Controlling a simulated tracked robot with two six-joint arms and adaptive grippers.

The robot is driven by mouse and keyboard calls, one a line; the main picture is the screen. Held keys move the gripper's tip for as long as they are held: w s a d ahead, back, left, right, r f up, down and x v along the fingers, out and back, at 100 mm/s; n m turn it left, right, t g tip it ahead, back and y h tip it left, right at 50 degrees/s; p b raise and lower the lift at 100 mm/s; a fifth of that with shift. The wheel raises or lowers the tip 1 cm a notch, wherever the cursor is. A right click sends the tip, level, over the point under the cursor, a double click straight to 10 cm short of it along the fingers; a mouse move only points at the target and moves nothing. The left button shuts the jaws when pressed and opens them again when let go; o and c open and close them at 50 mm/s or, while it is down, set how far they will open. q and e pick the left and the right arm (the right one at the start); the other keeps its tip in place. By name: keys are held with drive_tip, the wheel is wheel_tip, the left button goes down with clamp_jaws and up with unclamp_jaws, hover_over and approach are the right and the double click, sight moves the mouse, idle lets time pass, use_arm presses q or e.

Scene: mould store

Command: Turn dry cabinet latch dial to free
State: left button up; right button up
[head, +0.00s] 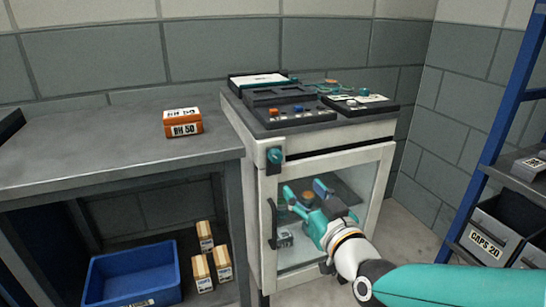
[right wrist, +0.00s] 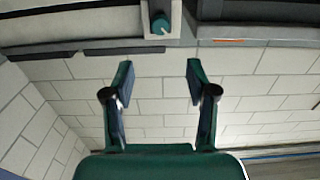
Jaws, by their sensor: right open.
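The dry cabinet (head: 261,210) is white with a glass door. Its latch dial (head: 274,156) is a teal knob on a dark plate at the upper left of the front. The dial also shows in the right wrist view (right wrist: 160,24), at the top middle, with a pale pointer mark. My right gripper (head: 305,189) is open and empty in front of the glass door, below and right of the dial. In the right wrist view its two fingers (right wrist: 159,75) stand apart, clear of the dial. My left gripper is in neither view.
A dark vertical handle (head: 272,224) is on the door's left edge. Devices (head: 290,113) lie on the cabinet top. A grey bench (head: 90,155) with an orange box (head: 182,123) stands left. A blue rack (head: 497,145) with bins stands right.

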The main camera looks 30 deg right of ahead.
sight(277, 158)
drive_tip(key=p+x, duration=1)
drive_tip(key=x, duration=0.4)
drive_tip(key=shift+w, duration=0.35)
